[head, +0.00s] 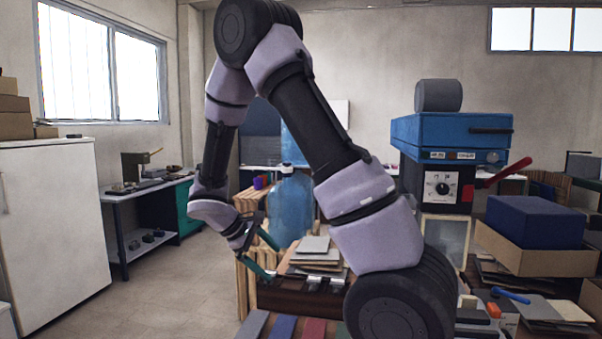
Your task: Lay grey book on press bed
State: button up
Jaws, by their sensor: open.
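A row of flat book-like pieces shows at the bottom edge, cut off by the frame. The grey one (252,325) is leftmost, beside a blue one (281,327) and a red one (312,328). A blue press-like machine (450,135) with a dial and a red lever stands at the right. I cannot tell which part is its bed. My gripper (264,254) is open, with two green-tipped fingers spread apart. It appears empty, beyond and above the row, left of a stack of grey and tan boards (314,250).
A large blue water bottle (290,205) stands behind my gripper. A cardboard box (535,248) holding a dark blue block (534,220) is at the right, near loose boards and a blue-handled tool (511,296). A white cabinet (50,230) stands left, with clear floor beside it.

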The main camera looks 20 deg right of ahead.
jog(key=s+d+r+m+t+y, duration=0.1)
jog(key=s+r+m+t+y, duration=0.2)
jog(key=s+r, duration=0.6)
jog(key=s+d+r+m+t+y, duration=0.1)
jog(key=s+r+m+t+y, duration=0.2)
jog(key=r, duration=1.4)
jog(key=s+m+y, duration=0.4)
jog(key=s+m, duration=0.2)
jog(key=m, duration=0.1)
jog(key=shift+r, duration=0.15)
jog(key=shift+w, duration=0.1)
